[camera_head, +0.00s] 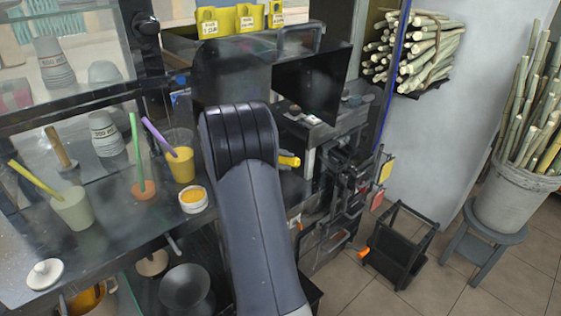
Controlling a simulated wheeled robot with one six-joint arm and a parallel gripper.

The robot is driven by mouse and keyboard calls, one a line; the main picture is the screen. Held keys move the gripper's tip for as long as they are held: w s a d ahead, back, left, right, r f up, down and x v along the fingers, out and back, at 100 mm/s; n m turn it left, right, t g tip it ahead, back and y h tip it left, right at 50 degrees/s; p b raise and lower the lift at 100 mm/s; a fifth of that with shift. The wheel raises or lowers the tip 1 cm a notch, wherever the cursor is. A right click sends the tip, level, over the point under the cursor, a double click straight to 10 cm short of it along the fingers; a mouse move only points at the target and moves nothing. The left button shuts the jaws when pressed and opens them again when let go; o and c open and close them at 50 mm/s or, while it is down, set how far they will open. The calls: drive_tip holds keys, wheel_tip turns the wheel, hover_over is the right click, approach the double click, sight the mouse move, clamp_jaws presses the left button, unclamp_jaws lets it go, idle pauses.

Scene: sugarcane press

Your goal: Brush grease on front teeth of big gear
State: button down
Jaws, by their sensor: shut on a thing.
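My arm rises through the middle of the picture, and its dark joint and grey link cover part of the press. My gripper and anything in it are hidden from this view. The dark press (330,128) stands behind and to the right of the arm. I cannot make out the big gear or its front teeth. A short yellow piece (290,161) sticks out just right of the arm; I cannot tell whether it is a brush handle or part of the press. A small open white tub with orange-yellow contents (194,201), perhaps the grease, stands on the counter left of the arm.
The dark counter (100,235) at left holds several cups with straws and a white lid (45,273). A bundle of cane (420,48) sits on a wall shelf. A cane bucket (515,195) stands on a stool at right. A black frame (400,245) stands on the tiled floor.

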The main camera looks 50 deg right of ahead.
drive_tip(key=shift+s+d+r, duration=0.1)
drive_tip(key=shift+s+r, duration=0.05)
drive_tip(key=shift+s, duration=0.25)
